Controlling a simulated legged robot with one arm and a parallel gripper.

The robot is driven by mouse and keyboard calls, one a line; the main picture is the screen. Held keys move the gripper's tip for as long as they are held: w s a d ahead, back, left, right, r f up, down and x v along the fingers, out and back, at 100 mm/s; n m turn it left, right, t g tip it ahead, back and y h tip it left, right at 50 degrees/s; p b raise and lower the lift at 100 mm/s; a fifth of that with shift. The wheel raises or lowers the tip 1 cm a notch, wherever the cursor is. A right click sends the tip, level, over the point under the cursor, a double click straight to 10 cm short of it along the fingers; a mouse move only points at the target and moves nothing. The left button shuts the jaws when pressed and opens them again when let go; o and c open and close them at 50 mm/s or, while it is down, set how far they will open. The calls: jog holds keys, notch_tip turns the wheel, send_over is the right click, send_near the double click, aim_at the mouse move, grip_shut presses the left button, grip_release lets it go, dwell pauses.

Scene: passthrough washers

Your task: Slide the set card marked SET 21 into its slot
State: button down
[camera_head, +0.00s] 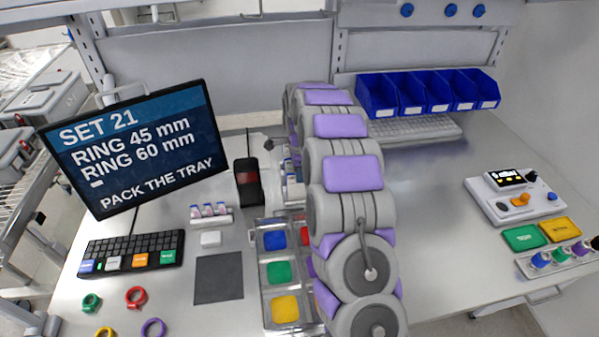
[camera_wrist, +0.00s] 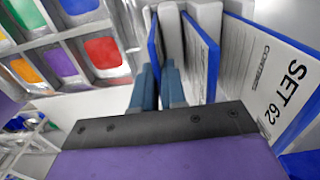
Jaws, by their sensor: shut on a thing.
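My gripper (camera_wrist: 158,88) shows in the wrist view with its two blue-grey fingers close together. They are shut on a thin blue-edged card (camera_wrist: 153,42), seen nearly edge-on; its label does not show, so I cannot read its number. A blue-edged card (camera_wrist: 203,45) stands just right of the fingers. Farther right is a card marked SET 62 (camera_wrist: 287,85). Pale dividers stand between the cards. In the head view my arm hides the gripper and the held card. The screen (camera_head: 140,150) reads SET 21, RING 45 mm, RING 60 mm, PACK THE TRAY.
A tray with coloured compartments (camera_head: 262,300) lies left of my arm, and its compartments show at upper left in the wrist view. A keyboard (camera_head: 130,252), a dark mat (camera_head: 219,278) and several loose rings lie farther left. Blue bins (camera_head: 425,95) stand at the back.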

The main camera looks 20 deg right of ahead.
jog(key=shift+f, duration=0.4)
jog(key=c, duration=0.5)
grip_release()
jog(key=shift+c, duration=0.2)
jog(key=shift+r, duration=0.15)
jog(key=shift+r+p, duration=1.4)
jog(key=shift+r, duration=3)
